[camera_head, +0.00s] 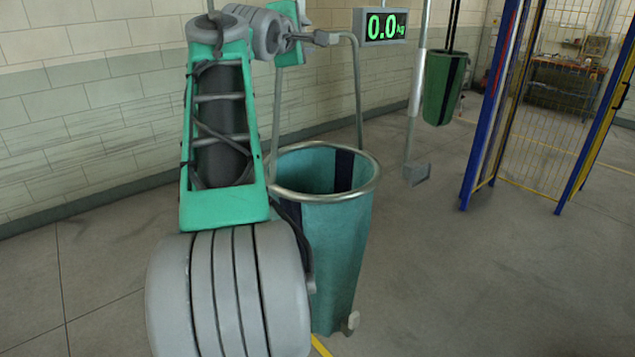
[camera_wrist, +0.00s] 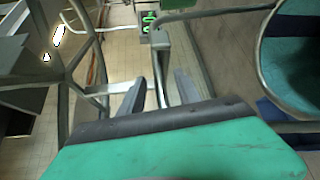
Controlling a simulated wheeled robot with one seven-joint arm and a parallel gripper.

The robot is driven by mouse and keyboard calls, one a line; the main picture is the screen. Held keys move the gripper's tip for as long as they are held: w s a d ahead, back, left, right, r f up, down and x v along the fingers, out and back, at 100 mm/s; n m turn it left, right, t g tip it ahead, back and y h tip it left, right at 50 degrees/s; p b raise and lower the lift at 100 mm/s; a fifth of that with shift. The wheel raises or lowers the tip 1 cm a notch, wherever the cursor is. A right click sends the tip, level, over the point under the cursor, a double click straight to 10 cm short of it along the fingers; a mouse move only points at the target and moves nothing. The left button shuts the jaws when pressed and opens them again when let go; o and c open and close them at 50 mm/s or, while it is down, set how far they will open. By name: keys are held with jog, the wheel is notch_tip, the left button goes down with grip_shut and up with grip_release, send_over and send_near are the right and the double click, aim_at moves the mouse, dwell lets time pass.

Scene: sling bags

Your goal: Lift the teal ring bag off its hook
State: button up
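The teal ring bag (camera_head: 335,245) hangs upright behind my forearm, its mouth held open by a round metal ring. A thin metal bail rises from the ring to the height of my gripper (camera_head: 321,38). In the wrist view the bag's ring and teal wall (camera_wrist: 285,65) are at the right edge. My gripper (camera_wrist: 158,88) has its two fingers apart, with a grey metal bar of the bail between them. Gaps show on both sides of the bar. The hook holding the bag cannot be made out; my arm hides part of the bail and the bag's left side.
A green readout (camera_head: 384,25) showing 0.0 kg is just right of my gripper. A dark green bag (camera_head: 443,88) hangs farther back beside a grey post (camera_head: 418,85). A blue and yellow mesh fence (camera_head: 550,110) stands at the right. The floor at right front is clear.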

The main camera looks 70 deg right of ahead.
jog(key=shift+a, duration=0.2)
jog(key=shift+c, duration=0.3)
grip_shut()
dwell(0.7)
jog(key=shift+r, duration=0.15)
